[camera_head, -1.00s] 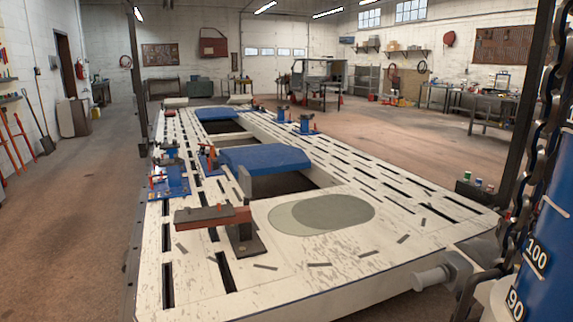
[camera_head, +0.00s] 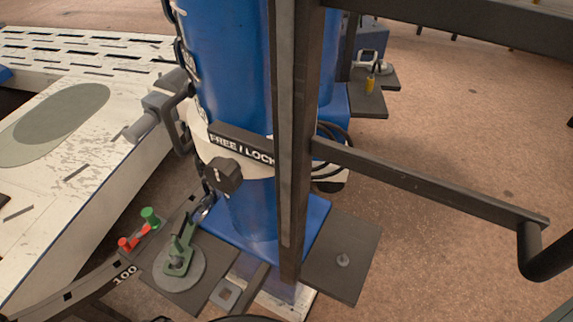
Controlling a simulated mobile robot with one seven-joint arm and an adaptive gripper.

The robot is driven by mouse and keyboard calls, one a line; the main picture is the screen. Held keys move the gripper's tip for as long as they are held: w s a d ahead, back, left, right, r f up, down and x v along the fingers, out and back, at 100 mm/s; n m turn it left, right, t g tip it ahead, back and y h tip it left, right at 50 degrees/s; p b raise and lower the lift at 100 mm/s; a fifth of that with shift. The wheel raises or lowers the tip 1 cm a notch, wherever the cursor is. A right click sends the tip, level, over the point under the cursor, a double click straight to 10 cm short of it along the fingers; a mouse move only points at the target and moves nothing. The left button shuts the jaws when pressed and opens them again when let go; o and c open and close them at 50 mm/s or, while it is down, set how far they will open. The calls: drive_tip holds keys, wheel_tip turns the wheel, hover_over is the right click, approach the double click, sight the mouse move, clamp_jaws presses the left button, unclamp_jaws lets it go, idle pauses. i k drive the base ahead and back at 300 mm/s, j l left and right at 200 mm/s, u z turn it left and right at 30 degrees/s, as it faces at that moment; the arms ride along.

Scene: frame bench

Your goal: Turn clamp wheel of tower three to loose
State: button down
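A blue tower (camera_head: 232,75) stands beside the pale bench. A dark plate lettered "FREE / LOCK" (camera_head: 242,143) is on its pale collar. A black faceted knob (camera_head: 224,176) with a small pale mark sits just below the plate, under the FREE end. I cannot tell which word the mark points to. No tower number and no word "loose" shows, so I cannot tell whether this is tower three or its clamp wheel. A dark upright post (camera_head: 292,130) hides part of the tower and the plate's right end. My gripper is not in view.
A dark horizontal bar (camera_head: 420,180) runs right from the post to a bent handle (camera_head: 547,252). The slotted bench (camera_head: 100,130) is at left. A green clamp (camera_head: 180,250) on a round grey disc and red and green pieces are low at left. Brown floor is open at right.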

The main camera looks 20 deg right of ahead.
sight(224, 174)
drive_tip(key=z, duration=0.15)
drive_tip(key=k+l+u, duration=0.1)
drive_tip(key=k, duration=0.8)
